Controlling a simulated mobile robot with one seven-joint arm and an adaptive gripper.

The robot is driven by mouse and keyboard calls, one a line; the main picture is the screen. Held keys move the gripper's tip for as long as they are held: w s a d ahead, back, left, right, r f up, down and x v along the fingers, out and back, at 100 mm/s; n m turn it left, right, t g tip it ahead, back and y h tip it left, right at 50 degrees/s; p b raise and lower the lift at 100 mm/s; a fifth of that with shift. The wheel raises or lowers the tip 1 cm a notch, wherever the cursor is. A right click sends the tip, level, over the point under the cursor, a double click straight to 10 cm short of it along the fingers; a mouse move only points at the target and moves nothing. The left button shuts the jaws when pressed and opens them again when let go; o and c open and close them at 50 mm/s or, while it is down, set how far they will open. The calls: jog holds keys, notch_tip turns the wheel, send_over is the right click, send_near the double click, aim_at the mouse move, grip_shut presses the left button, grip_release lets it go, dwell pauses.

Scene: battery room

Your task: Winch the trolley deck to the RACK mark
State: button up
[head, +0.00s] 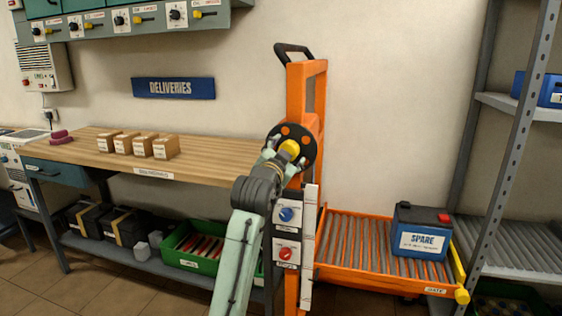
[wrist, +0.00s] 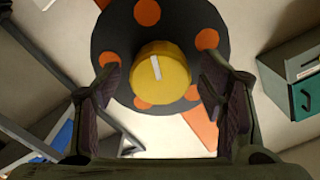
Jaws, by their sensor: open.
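The orange trolley (head: 307,85) stands in the middle with a black handle on top. Its winch wheel (head: 304,133) is a black disc with orange dots and a yellow hub (head: 290,149). In the wrist view the wheel (wrist: 118,37) and yellow knob (wrist: 165,75) with a white line are close ahead. My gripper (wrist: 163,88) is open, its fingers on either side of the knob; contact cannot be told. The roller deck (head: 345,275) carries a blue SPARE battery (head: 421,231). A white scale strip (head: 309,245) runs down the mast; its marks, including RACK, are unreadable.
A blue knob (head: 286,214) and red knob (head: 286,254) sit on the mast. A yellow gate bar (head: 461,280) closes the deck's right end, beside a grey rack (head: 514,130) with a roller shelf (head: 515,251). A wooden bench (head: 205,158) stands left.

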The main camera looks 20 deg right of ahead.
jog(key=v, duration=1.1)
jog(key=shift+w, duration=0.15)
jog(key=w+d+n, duration=0.1)
jog(key=w+d, duration=0.1)
jog(key=w, duration=0.1)
jog(key=w+d+n+p, duration=0.1)
jog(key=w+d+n, duration=0.1)
jog(key=w, duration=0.1)
jog(key=w+d+n+p, duration=0.1)
jog(key=w+d+n, duration=0.1)
jog(key=w+d, duration=0.1)
jog(key=shift+w+f, duration=0.1)
jog(key=shift+w, duration=0.45)
jog(key=shift+c, duration=0.5)
jog(key=c, duration=1.1)
